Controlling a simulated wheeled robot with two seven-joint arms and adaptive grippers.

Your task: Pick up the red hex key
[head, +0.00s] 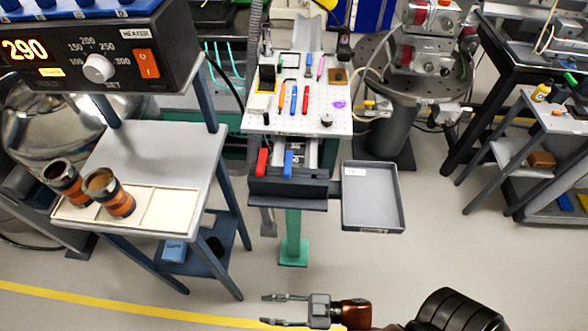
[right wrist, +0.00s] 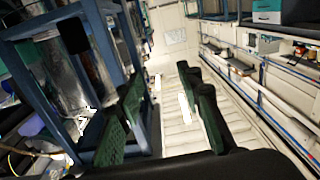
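Two red tools show in the head view, and I cannot tell which is the hex key. One is a small red tool (head: 305,100) lying on the white perforated plate (head: 335,125), beside a blue one (head: 293,99) and an orange one. The other is a thicker red piece (head: 262,162) at the dark front ledge, left of a blue piece (head: 288,163). My right gripper (head: 268,309) is open and empty over the floor, well in front of the plate, pointing left. Its spread green-padded fingers (right wrist: 165,95) show in the right wrist view. My left gripper is out of view.
An empty grey tray (head: 373,222) juts out right of the dark ledge (head: 287,204). A grey stand at left holds two copper-brown cups (head: 110,192) below a heater box (head: 98,50). A round dark table with equipment stands at back right. The near floor is clear.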

